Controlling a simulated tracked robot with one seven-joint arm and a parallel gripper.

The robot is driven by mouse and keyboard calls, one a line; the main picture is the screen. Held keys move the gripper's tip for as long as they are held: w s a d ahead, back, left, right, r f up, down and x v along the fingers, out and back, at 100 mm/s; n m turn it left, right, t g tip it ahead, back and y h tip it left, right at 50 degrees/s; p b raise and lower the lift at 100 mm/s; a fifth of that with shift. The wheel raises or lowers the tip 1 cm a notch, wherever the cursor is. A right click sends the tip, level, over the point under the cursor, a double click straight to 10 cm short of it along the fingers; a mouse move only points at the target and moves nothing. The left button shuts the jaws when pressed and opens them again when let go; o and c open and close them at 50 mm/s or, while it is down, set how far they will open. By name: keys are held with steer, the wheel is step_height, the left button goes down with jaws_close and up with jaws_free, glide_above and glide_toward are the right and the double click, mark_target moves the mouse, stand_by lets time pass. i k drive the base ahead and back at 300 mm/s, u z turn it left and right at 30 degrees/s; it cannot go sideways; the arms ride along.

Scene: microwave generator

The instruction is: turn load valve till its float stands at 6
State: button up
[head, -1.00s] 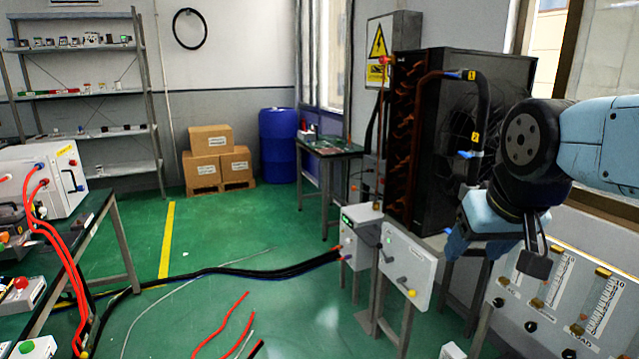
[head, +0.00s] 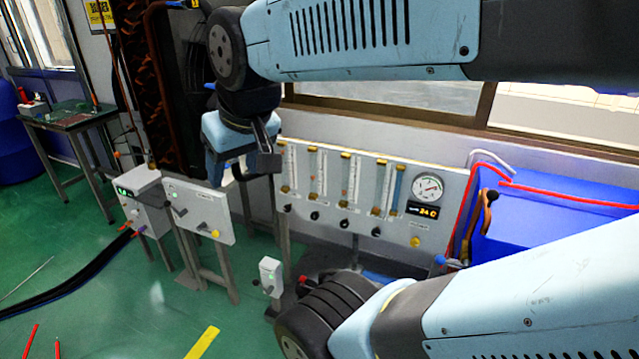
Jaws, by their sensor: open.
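The flowmeter panel (head: 330,228) stands upright ahead, a pale board with several upright float tubes. Small black valve knobs (head: 341,226) run in a row beneath the tubes. The labels and scale numbers are too small to read here, so I cannot tell which knob is the load valve or where its float stands. My gripper (head: 243,168) is open and empty. It hangs in front of the panel's left end in the picture and appears apart from the knobs.
A round dial (head: 428,188) with a lit display sits at the panel's right. A blue tank (head: 560,225) with a red hose stands beyond it. A control box (head: 200,212) stands left of the panel, and a small grey box (head: 270,275) stands low in front.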

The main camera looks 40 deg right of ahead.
mark_target(345, 224)
steer(key=u, duration=1.35)
steer(key=i, duration=0.1)
steer(key=z, duration=2.8)
